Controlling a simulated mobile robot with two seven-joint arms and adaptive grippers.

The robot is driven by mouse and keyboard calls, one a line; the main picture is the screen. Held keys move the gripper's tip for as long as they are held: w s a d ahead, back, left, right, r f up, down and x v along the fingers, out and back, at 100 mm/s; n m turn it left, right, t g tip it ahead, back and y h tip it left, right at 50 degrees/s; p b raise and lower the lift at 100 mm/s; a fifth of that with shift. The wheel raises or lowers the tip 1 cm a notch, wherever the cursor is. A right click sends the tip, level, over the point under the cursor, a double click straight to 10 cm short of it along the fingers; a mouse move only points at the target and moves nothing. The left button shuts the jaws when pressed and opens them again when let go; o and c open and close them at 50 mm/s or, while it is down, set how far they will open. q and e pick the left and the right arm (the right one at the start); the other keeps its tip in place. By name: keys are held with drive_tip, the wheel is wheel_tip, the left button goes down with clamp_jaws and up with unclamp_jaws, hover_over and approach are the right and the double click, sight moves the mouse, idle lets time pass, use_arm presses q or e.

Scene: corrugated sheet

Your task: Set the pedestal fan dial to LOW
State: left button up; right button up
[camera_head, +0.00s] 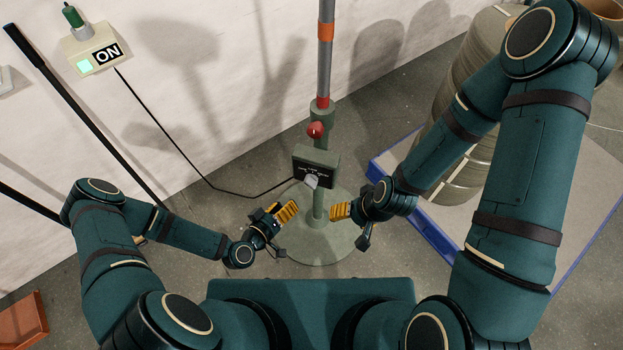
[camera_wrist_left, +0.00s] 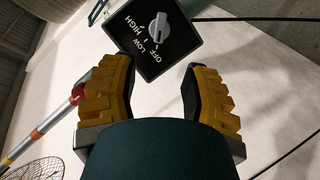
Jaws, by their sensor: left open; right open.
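The fan's dark control box (camera_head: 318,160) is on the pedestal fan's post, with a pale knob (camera_head: 311,181) on it. In the left wrist view the box (camera_wrist_left: 178,62) shows the words OFF, LOW and HIGH around the grey dial knob (camera_wrist_left: 159,25). The knob's grip ridge runs roughly up and down the picture, with OFF below it; I cannot surely tell its setting. My left gripper (camera_head: 288,212) is open and empty, left of the post and apart from the knob; its yellow fingers (camera_wrist_left: 157,82) flank the box's lower part in its view. My right gripper (camera_head: 340,210) is open and empty, right of the post.
The fan's round base (camera_head: 322,245) stands on the grey floor. A blue-edged pallet (camera_head: 432,232) with corrugated rolls (camera_head: 480,100) is at right. A red clamp knob (camera_head: 316,130) sits above the control box.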

sight(307, 185)
use_arm(q)
drive_tip(key=b+x, duration=0.2)
drive_tip(key=x, duration=1.1)
drive_tip(key=shift+d, duration=0.15)
clamp_jaws()
